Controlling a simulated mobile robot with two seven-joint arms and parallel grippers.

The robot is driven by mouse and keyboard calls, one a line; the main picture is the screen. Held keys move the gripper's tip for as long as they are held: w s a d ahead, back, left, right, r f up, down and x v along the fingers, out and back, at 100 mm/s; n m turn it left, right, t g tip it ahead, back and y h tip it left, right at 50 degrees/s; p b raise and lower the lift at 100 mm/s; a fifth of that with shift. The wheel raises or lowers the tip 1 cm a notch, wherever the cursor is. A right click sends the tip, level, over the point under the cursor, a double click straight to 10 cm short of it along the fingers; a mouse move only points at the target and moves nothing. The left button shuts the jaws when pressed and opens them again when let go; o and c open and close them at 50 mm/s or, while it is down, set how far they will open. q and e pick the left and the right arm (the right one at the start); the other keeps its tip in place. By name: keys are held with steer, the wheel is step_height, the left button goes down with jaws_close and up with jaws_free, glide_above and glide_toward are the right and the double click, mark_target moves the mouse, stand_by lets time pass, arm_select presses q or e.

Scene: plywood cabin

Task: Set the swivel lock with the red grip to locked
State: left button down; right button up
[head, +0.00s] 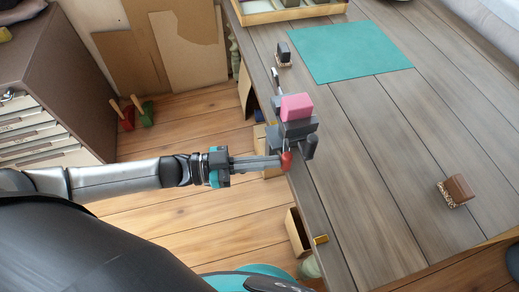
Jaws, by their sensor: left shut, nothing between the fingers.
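The red grip (287,161) is a small upright knob at the near left edge of the table, below a dark grey vise-like fixture (298,130). A pink block (296,107) sits at the top of this fixture. My left gripper (278,161) reaches in from the left with its fingers shut and empty. Its fingertips are right beside the red grip, and I cannot tell whether they touch it. The lock's body is mostly hidden by the fixture and the fingers, and its setting cannot be read. My right gripper is not in view.
The plank table (390,200) holds a teal mat (350,52), a brown-topped brush (457,189), a dark-topped brush (283,52) and a tray (285,12) at the back. A drawer cabinet (65,80) stands left. The table's middle is clear.

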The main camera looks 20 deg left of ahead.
mark_target(288, 167)
arm_select(q)
steer(key=d+n+t+p, duration=0.1)
steer(key=d+n+t+y+p, duration=0.1)
steer(key=shift+s+d+r+t+y, duration=0.2)
steer(key=shift+t+y, duration=0.1)
steer(key=shift+t, duration=0.1)
steer(key=shift+w+d+n+t+y+p, duration=0.2)
steer(key=shift+d+n+t+y+p, duration=0.3)
steer(key=shift+t+p, duration=0.1)
steer(key=shift+w+d+f, duration=0.1)
steer(key=shift+d+f, duration=0.1)
steer(key=shift+d, duration=0.35)
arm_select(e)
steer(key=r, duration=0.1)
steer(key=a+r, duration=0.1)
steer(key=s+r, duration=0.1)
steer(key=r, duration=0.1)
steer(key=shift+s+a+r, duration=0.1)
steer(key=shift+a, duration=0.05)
